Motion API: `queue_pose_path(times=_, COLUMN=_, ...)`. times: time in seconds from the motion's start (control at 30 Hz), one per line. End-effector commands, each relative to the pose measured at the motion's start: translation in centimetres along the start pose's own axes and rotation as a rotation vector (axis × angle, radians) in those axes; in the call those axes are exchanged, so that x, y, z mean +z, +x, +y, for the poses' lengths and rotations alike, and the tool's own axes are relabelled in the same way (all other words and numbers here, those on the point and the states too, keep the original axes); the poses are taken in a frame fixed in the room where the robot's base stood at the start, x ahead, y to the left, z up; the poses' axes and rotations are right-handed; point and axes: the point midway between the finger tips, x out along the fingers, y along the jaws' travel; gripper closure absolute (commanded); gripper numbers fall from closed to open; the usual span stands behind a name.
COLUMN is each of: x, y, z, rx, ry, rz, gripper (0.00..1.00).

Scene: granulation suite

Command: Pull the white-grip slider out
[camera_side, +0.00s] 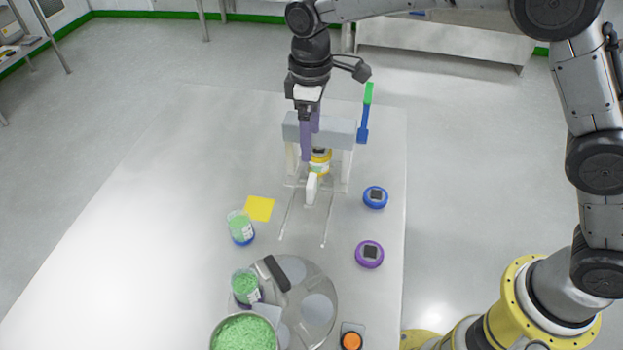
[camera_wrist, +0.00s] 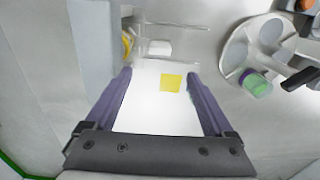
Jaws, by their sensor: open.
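The slider's white grip (camera_side: 311,188) stands upright in front of the grey gate (camera_side: 334,134), between clear rails on the table. A pale block that looks like the same grip shows in the wrist view (camera_wrist: 160,47), beyond the fingertips. A yellow-banded round container (camera_side: 320,168) is beneath the gate, behind the grip; part of it shows in the wrist view (camera_wrist: 127,44). My gripper (camera_side: 311,146) has purple fingers and is beside the gate's left part, above the grip. In the wrist view my gripper (camera_wrist: 158,74) is open, with nothing held between its fingers.
A blue-and-green upright piece (camera_side: 364,118) stands at the gate's right end. Blue (camera_side: 375,197) and purple (camera_side: 369,254) round items lie right of the rails. A yellow square (camera_side: 259,208) and a green-filled cup (camera_side: 241,227) are left. A grey disc (camera_side: 322,280) is nearer the front.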

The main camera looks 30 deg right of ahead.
Motion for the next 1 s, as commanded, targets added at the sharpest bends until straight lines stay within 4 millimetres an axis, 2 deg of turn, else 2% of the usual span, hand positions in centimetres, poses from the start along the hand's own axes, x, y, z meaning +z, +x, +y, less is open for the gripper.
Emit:
queue_pose_path(times=0.6, x=0.2, y=10.9, z=0.0, rx=-0.001, ry=0.002, rz=-0.003, gripper=0.12)
queue_pose_path(times=0.8, x=0.1, y=12.7, z=0.1, rx=0.0, ry=0.002, rz=-0.001, gripper=0.12)
queue_pose_path(times=1.0, x=0.1, y=13.1, z=0.1, rx=0.0, ry=0.002, rz=0.0, gripper=0.12)
